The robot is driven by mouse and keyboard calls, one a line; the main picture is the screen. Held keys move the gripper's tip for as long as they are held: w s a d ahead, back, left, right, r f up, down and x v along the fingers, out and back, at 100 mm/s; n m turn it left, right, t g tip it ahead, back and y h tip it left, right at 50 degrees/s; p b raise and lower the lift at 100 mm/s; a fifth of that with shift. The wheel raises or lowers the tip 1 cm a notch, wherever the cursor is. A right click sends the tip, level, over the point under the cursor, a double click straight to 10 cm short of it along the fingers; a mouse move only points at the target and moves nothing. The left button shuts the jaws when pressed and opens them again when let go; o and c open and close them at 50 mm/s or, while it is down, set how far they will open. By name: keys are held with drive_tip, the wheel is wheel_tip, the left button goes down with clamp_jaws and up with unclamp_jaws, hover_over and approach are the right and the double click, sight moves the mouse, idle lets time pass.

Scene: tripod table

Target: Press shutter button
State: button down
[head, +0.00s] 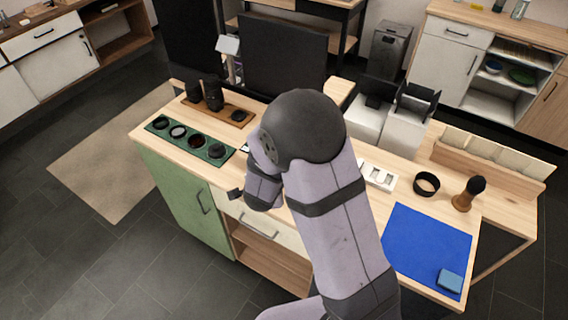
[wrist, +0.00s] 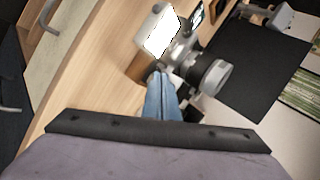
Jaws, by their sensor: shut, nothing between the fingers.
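A grey camera-like device (wrist: 186,54) with a round grey lens or knob (wrist: 216,78) stands near the middle of the wrist view. A bright white panel (wrist: 163,31) is at its upper left. My gripper (wrist: 161,76) shows as pale blue fingers pressed together, with nothing between them. The fingertips overlap the near edge of the device in this view; I cannot tell whether they touch it. I cannot make out a shutter button. In the head view my arm covers the middle of the table, and neither the fingertips nor the device can be made out clearly.
The wooden table (head: 290,222) carries a green tray (head: 172,143) of round parts, dark lenses (head: 212,93) on a brown board, a blue mat (head: 418,228) with a blue block (head: 450,281), a black ring (head: 426,184) and a wooden-handled brush (head: 468,194). Black panels stand behind.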

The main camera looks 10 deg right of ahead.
drive_tip(key=shift+s+a, duration=1.7)
drive_tip(key=shift+s, duration=0.05)
drive_tip(key=s+a+f+n+g+y, duration=0.4)
drive_tip(key=s+a+f+n, duration=0.25)
drive_tip(key=n, duration=0.25)
drive_tip(key=s+a+f+n+g+y, duration=0.1)
drive_tip(key=s+a+f+n+g, duration=0.15)
drive_tip(key=s+n+g, duration=0.75)
drive_tip(key=s+d+r+n+t+h, duration=0.2)
drive_tip(key=s+d+r+n, duration=0.35)
drive_tip(key=s, duration=0.55)
drive_tip(key=w+d+r+m+t, duration=0.3)
drive_tip(key=w+d+r+m, duration=0.1)
drive_tip(key=d+r, duration=0.4)
drive_tip(key=shift+w+d+r+y, duration=0.3)
drive_tip(key=shift+w+d, duration=0.35)
drive_tip(key=shift+w, duration=0.25)
